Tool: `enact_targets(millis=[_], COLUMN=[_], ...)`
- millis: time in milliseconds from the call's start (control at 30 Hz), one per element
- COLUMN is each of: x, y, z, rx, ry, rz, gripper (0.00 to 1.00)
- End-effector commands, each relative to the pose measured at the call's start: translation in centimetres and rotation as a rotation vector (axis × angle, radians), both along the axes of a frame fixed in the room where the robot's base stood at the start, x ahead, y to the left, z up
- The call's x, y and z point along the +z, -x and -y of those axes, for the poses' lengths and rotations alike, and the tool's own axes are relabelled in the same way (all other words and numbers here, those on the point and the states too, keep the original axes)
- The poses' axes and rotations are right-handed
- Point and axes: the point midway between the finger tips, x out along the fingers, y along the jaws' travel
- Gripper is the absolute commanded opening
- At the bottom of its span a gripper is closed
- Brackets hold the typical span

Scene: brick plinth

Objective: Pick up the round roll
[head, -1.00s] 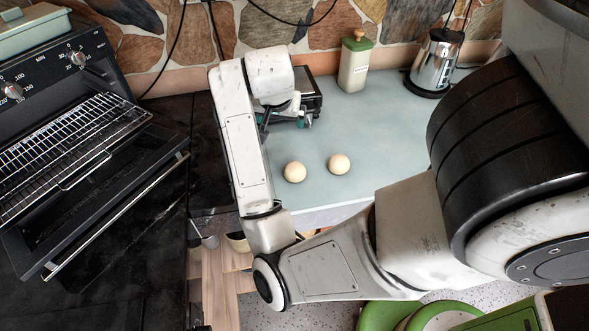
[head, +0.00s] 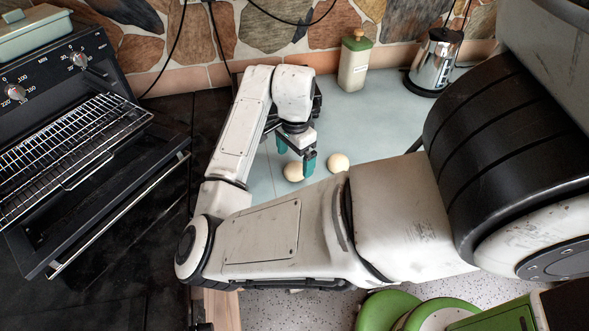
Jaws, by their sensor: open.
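Two pale round rolls sit on the light blue-grey counter (head: 375,115). The left roll (head: 292,173) is partly covered by my gripper, and the right roll (head: 338,162) stands a little apart from it. My gripper (head: 296,163) points down with its teal fingers apart. It is over or just behind the left roll, with one finger in front of that roll's right side. I cannot tell whether the fingers touch it or how high they are. The jaws look empty.
A green-lidded canister (head: 355,60) and a metal kettle (head: 436,62) stand at the back by the stone wall. A dark appliance is mostly hidden behind my arm. An open oven with a wire rack (head: 75,145) is at left. The counter's middle is clear.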

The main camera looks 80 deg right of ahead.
Motion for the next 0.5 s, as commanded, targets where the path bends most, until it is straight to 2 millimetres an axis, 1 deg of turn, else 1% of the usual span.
enact_targets(millis=[133, 300, 400, 500], x=[-1.0, -3.4, -4.6, -5.2], y=[0.0, -0.3, -0.2, -0.3], z=[0.3, 0.9, 0.9, 0.9], rx=[0.001, 0.002, 0.002, 0.002], ry=[-0.002, -0.001, -0.001, 0.002], rz=[-0.002, -0.002, -0.002, -0.001], gripper=[0.95, 0.95, 0.95, 0.95])
